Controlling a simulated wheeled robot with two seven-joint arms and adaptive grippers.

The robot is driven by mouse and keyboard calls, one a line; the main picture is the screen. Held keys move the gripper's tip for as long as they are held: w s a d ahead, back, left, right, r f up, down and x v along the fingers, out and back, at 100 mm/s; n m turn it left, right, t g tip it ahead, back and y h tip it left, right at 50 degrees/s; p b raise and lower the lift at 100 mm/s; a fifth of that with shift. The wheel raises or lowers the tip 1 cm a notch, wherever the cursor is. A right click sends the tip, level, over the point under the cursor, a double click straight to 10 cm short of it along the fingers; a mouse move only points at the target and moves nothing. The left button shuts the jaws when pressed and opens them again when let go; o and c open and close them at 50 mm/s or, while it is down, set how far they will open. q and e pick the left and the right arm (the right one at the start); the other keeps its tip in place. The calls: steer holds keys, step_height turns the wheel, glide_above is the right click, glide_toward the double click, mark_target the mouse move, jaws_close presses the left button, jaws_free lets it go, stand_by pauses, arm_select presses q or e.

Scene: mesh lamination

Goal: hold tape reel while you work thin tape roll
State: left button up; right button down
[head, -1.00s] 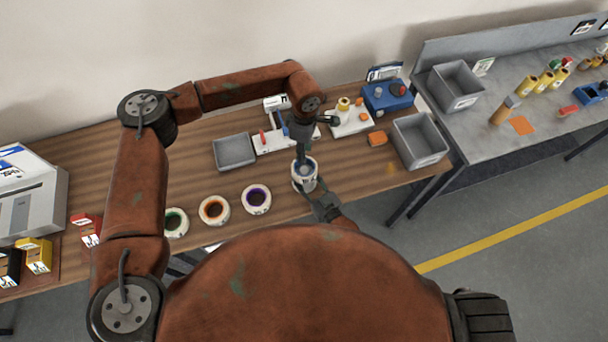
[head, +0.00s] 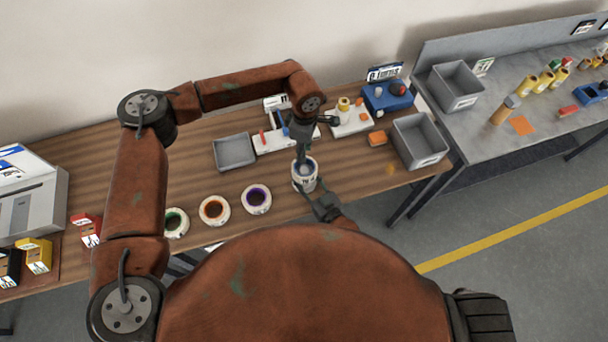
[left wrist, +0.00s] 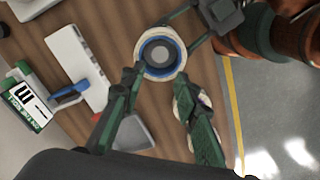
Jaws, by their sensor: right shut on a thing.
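A white tape reel with a blue inner ring and grey centre (head: 305,183) is at the front edge of the wooden table; it also shows in the left wrist view (left wrist: 160,50). My right gripper (head: 312,194) is shut on its rim from the front. My left gripper (head: 303,156) points down just above the reel. In the left wrist view its two fingers (left wrist: 160,80) are apart with nothing between them. Rolls with green (head: 175,222), orange (head: 214,210) and purple (head: 256,199) centres lie to the left. I cannot tell which is the thin tape roll.
A grey tray (head: 234,151) and a white fixture (head: 272,141) lie behind the reel. A grey bin (head: 420,142), an orange block (head: 377,138) and a blue device (head: 388,97) are to the right. Bare table lies between the tray and the rolls.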

mark_target(304, 169)
arm_select(q)
steer(key=shift+o, duration=0.7)
steer(key=o, duration=0.3)
steer(key=shift+n, duration=0.5)
steer(key=o, duration=0.5)
steer(key=n, duration=0.4)
steer(key=shift+s+d+n, duration=0.15)
steer(key=shift+s+n, duration=0.15)
steer(key=o, duration=0.3)
steer(key=n, duration=0.3)
steer(key=shift+s+n, duration=0.15)
steer(key=shift+n, duration=0.25)
steer(key=o, duration=0.3)
steer(key=n, duration=0.3)
steer(key=shift+d+r+n, duration=0.1)
steer(key=shift+n, duration=0.3)
steer(key=shift+o, duration=0.2)
steer(key=n, duration=0.3)
steer(key=shift+s+d+r+n+t, duration=0.1)
steer(key=shift+s+n+t, duration=0.05)
steer(key=shift+n+t, duration=0.15)
steer(key=f+n, duration=0.7)
steer(key=w+f+n, duration=0.1)
steer(key=f+n, duration=0.2)
steer(key=f, duration=0.1)
steer(key=shift+w+a+f+n+t+y, duration=0.1)
steer(key=shift+a+f+n+t+y, duration=0.1)
steer(key=shift+a+n+t+y, duration=0.15)
